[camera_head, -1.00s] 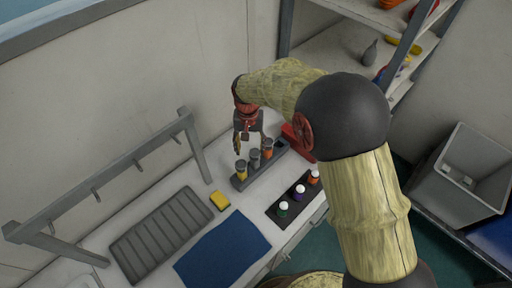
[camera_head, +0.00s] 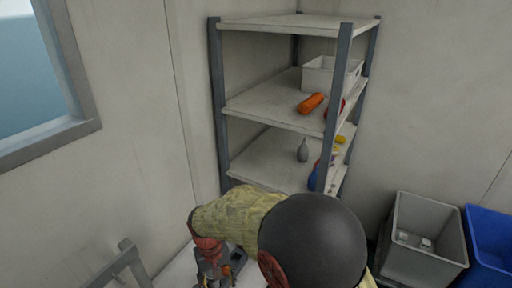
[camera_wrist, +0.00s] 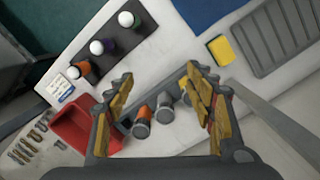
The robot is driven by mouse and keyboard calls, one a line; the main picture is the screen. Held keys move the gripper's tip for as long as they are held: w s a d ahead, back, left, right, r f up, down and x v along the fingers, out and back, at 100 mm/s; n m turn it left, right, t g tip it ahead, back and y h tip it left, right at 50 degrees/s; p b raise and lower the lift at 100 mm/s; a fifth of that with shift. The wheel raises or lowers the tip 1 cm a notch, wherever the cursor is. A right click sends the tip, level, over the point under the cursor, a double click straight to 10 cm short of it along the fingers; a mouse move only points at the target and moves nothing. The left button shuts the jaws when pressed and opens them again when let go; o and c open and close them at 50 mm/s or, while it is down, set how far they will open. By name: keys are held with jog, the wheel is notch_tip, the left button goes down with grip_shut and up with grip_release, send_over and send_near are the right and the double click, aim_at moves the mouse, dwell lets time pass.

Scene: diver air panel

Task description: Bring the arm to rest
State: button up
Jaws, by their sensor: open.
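My gripper (camera_wrist: 160,112) is open and empty in the wrist view, its yellow-brown finger pads spread apart. It hangs above a dark rack holding an orange cylinder (camera_wrist: 143,115), a grey cylinder (camera_wrist: 163,94) and one more capped cylinder partly hidden by a finger. In the head view my gripper (camera_head: 213,270) is low at the bottom edge, and my own arm covers most of the bench.
A red tray (camera_wrist: 75,125) lies beside the rack. A dark strip (camera_wrist: 100,58) holds several white-capped bottles. A yellow sponge (camera_wrist: 221,49) and ribbed mat (camera_wrist: 275,35) lie farther right. Shelves (camera_head: 270,95), a grey bin (camera_head: 425,245) and a blue bin (camera_head: 490,235) stand behind.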

jog(key=s+d+r+m+t+b, duration=0.1)
jog(key=s+d+b, duration=0.4)
jog(key=d, duration=0.5)
jog(key=s+d+r+m+t+b, duration=0.2)
jog(key=s+d+r+t+b, duration=0.1)
jog(key=d, duration=0.7)
jog(key=s+d+r+m+t+b, duration=0.1)
jog(key=s+d+r+t+b, duration=0.1)
jog(key=s+d+b, duration=0.5)
jog(key=d+r+b, duration=0.1)
jog(key=d, duration=0.2)
jog(key=shift+s+d+r+m+t+y+b, duration=0.2)
jog(key=shift+s+d+m+t+y+b, duration=0.1)
jog(key=shift+s+d+m+y+b, duration=0.1)
